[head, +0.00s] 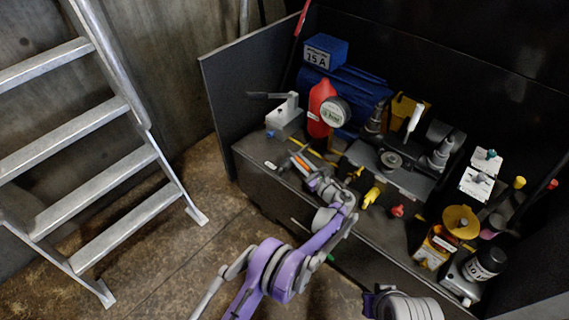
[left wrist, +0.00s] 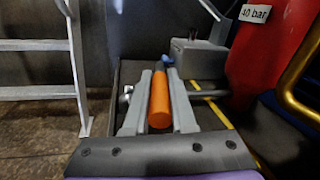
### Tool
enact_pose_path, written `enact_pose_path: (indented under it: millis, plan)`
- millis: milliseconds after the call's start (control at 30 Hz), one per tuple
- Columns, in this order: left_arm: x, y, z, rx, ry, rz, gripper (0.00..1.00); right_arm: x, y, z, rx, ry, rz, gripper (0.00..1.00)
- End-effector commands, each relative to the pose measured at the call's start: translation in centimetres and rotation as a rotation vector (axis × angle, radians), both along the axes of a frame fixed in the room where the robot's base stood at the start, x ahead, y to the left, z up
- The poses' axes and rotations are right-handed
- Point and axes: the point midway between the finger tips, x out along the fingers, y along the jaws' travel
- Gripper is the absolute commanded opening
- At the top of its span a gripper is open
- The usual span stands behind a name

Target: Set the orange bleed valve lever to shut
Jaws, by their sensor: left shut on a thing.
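The orange bleed valve lever (left wrist: 159,105) is a round orange grip that lies between the two grey fingers of my left gripper (left wrist: 160,100) in the left wrist view. The fingers are closed along its sides, and it points away from me. In the head view a bit of the orange lever (head: 302,161) shows between the fingertips of the left gripper (head: 299,164), at the front left of the black bench. A steel stem or pipe runs beside the lever in the left wrist view. The valve body is mostly hidden by the fingers. My right gripper is not in view.
A grey block with a black handle (head: 285,115) stands behind the lever, beside a red cylinder (head: 319,108) with a gauge. Several valves and bottles fill the bench to the right. A metal ladder (head: 85,150) stands at left.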

Motion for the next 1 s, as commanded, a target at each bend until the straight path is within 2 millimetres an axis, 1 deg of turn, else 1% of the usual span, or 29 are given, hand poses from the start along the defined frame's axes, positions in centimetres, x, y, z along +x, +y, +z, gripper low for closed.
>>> enact_pose_path:
  millis: [300, 333, 467, 700, 800, 867, 967, 1000]
  plan:
    - [0.0, -0.1, 0.0, -0.003, 0.002, 0.005, 0.0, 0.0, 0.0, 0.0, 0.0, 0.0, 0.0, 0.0]
    - [0.0, -0.1, 0.0, -0.003, 0.002, 0.005, 0.29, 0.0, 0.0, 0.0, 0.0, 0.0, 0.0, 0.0]
    - [0.0, -0.1, 0.0, -0.001, 0.001, 0.004, 0.52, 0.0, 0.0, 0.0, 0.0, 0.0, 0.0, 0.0]
    - [0.0, -0.1, 0.0, -0.001, 0.001, 0.004, 0.53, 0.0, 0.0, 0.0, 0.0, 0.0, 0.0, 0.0]
    - [0.0, -0.1, 0.3, -0.001, 0.001, 0.004, 0.53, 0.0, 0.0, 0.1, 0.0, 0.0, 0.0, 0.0]
    - [0.0, -0.1, 0.9, -0.001, 0.001, 0.004, 0.53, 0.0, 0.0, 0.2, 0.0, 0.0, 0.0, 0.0]
    - [0.0, -0.1, 2.5, 0.0, 0.0, 0.003, 0.53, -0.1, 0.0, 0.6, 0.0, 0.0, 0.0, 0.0]
    - [0.0, -0.1, 3.3, 0.0, 0.0, 0.003, 0.53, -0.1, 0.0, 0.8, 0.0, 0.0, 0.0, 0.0]
